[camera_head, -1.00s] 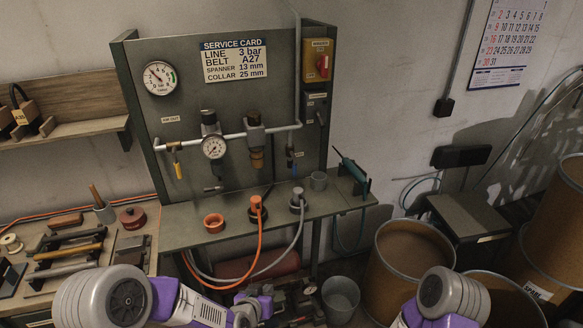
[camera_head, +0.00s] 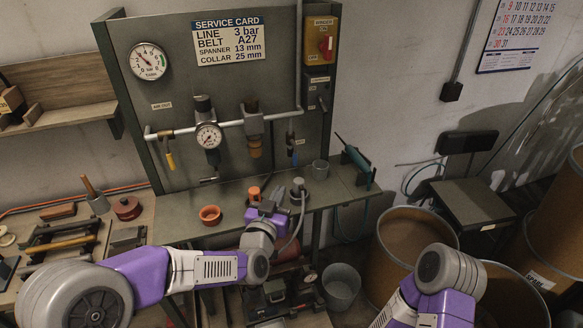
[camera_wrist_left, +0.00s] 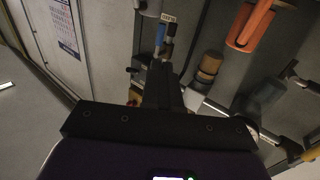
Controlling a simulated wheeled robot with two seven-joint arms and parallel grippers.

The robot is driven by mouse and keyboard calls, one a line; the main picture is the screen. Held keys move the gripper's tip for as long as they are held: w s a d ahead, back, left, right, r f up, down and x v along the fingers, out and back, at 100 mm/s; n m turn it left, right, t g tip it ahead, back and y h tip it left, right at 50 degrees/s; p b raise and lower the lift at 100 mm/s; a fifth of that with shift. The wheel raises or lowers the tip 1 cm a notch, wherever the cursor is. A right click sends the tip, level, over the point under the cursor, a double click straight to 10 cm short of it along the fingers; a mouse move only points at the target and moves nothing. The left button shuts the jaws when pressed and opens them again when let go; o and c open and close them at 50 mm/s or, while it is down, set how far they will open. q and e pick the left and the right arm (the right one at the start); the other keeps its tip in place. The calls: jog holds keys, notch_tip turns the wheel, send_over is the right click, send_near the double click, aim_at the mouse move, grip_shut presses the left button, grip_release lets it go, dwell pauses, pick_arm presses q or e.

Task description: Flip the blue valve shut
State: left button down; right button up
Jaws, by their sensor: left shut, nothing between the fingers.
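The blue valve (camera_head: 291,146) hangs below the right end of the white pipe on the grey panel, its blue handle pointing down. In the left wrist view the blue handle (camera_wrist_left: 161,34) shows just beyond the finger tips, beside a dark fitting and a small label. My left gripper (camera_head: 279,191) is low in front of the panel, above the bench and below the valve. Its dark fingers (camera_wrist_left: 163,78) are shut and empty. I cannot tell whether they touch the valve; a gap seems to show in the head view. My right gripper is out of view.
A pressure regulator with a gauge (camera_head: 209,137), a brown-bowled filter (camera_head: 254,138) and a yellow-handled valve (camera_head: 169,153) share the pipe.

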aim_at(295, 161)
pick_arm(q)
jog(key=x, duration=1.1)
jog(key=shift+w+d+f, duration=0.1)
jog(key=shift+w, duration=0.3)
